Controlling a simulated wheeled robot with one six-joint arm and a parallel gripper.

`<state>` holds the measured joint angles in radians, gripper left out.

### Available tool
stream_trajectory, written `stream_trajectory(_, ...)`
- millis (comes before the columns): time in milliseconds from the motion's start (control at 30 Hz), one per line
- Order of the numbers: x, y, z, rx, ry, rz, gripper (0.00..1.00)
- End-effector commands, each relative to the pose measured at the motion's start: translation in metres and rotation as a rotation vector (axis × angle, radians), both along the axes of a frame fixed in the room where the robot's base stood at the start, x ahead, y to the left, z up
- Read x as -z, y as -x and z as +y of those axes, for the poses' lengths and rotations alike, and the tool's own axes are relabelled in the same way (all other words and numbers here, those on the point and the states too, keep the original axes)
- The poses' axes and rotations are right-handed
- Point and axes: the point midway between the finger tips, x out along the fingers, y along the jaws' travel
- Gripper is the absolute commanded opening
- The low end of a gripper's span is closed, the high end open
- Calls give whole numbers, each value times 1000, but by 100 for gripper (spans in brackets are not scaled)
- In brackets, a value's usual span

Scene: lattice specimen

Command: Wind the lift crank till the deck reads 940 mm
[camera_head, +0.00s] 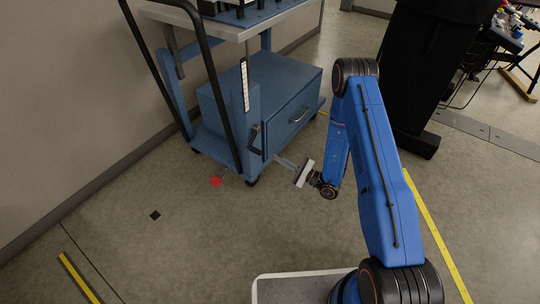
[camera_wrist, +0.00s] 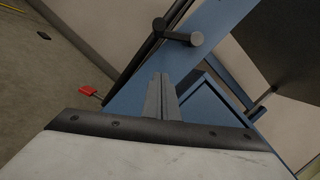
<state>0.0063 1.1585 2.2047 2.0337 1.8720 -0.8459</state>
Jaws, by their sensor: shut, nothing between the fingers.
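A blue wheeled cart carries a pale raised deck (camera_head: 228,27). A white scale strip (camera_head: 245,85) is on its near post; its reading is too small to make out. What looks like the black lift crank (camera_head: 254,138) is on the cart's near end, below the strip. In the wrist view, a black crank-like part with a round knob (camera_wrist: 178,33) is beyond the fingertips, against blue panels. My gripper (camera_head: 280,160) is low beside the cart's lower right front, apart from the crank. Its grey fingers (camera_wrist: 160,80) are together and empty.
The cart has a drawer (camera_head: 293,118) and tall black push bars (camera_head: 207,75). A red tab (camera_head: 216,181) is low by the cart's near end. A black square (camera_head: 155,215) is on the floor. A dark cabinet (camera_head: 425,70) stands behind my arm.

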Motion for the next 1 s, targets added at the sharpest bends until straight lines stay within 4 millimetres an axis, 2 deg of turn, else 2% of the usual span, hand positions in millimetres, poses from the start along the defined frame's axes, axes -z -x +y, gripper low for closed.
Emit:
stream_trajectory(533, -19, -43, 80, -6, 0, -4, 0)
stream_trajectory(733, -41, -31, 88, -5, 0, -2, 0)
stream_trajectory(1000, -51, -25, 92, -3, 0, -1, 0)
